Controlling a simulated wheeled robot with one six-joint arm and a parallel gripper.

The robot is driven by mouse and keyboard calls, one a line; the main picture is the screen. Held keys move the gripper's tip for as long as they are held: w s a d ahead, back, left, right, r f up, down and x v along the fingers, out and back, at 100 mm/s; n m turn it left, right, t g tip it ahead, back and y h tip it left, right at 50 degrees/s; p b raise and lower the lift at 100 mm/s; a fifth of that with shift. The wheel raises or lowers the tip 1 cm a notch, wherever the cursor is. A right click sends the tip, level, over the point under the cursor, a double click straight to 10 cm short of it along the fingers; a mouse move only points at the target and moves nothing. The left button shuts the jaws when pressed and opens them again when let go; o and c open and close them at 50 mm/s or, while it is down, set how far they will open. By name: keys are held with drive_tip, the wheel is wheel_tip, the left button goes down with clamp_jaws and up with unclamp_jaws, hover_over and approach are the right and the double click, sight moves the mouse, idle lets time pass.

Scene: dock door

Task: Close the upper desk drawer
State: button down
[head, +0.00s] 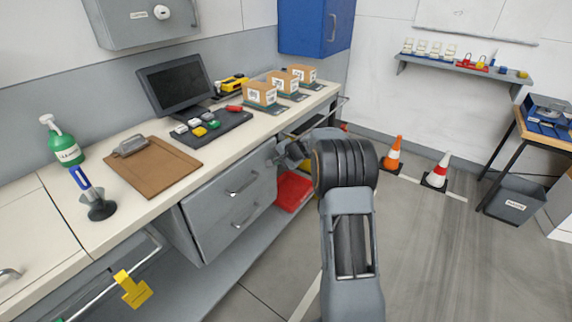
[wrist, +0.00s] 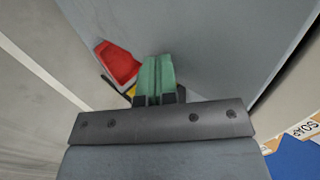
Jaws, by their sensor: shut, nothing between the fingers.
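The grey drawer unit hangs under the desk's worktop, with two stacked fronts in the head view. The upper desk drawer (head: 222,193) has a bar handle (head: 243,184); a lower drawer (head: 222,234) with its own handle sits below it. I cannot tell clearly how far the upper front stands out. My gripper (head: 272,161) is at the right end of the upper front, partly hidden by my wrist. In the wrist view its green fingers (wrist: 155,72) are together and empty, over a broad grey surface (wrist: 225,45). Contact cannot be told.
A red bin (head: 293,190) sits on the low shelf right of the drawers; it also shows in the wrist view (wrist: 118,64). The worktop holds a clipboard (head: 150,164), a monitor (head: 174,85) and boxes (head: 260,94). Cones (head: 436,172) stand at the right. The floor in front is clear.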

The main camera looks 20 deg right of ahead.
drive_tip(key=shift+w+a+r, duration=0.15)
drive_tip(key=shift+w+a, duration=0.2)
drive_tip(key=shift+w, duration=0.1)
drive_tip(key=shift+r, duration=0.1)
